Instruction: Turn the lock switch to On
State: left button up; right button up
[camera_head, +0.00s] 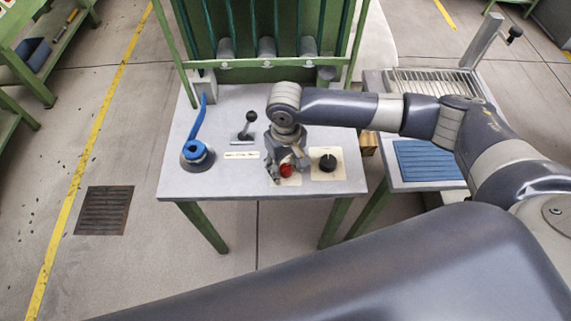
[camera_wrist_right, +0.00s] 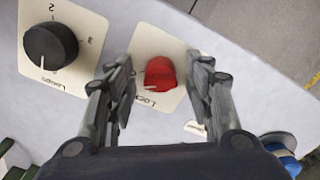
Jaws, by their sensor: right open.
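The lock switch is a red knob (camera_head: 286,170) on a cream plate near the front edge of the grey table. In the right wrist view the red knob (camera_wrist_right: 160,75) sits on its plate (camera_wrist_right: 152,45) marked "Lock". My right gripper (camera_head: 287,172) is over the knob. In the right wrist view the right gripper (camera_wrist_right: 162,85) is open, with one finger on each side of the knob and visible gaps between. Which marking the knob points to cannot be told. My left gripper is not in view.
A black numbered knob (camera_head: 327,163) on its own plate stands right of the red knob. A black-ball lever (camera_head: 248,119) and a blue-handled device (camera_head: 196,150) stand to the left. A green frame rises behind. A blue ribbed mat (camera_head: 428,160) lies on the right table.

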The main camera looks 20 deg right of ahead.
jog(key=c, duration=1.1)
jog(key=shift+r, duration=0.1)
jog(key=shift+r+n+p, duration=0.15)
jog(key=shift+n+p, duration=0.75)
jog(key=shift+p, duration=0.35)
jog(key=n+p, duration=0.5)
jog(key=n, duration=0.1)
jog(key=shift+n, duration=0.4)
jog(key=shift+n+p, duration=0.9)
jog(key=shift+n, duration=0.7)
jog(key=shift+f, duration=0.2)
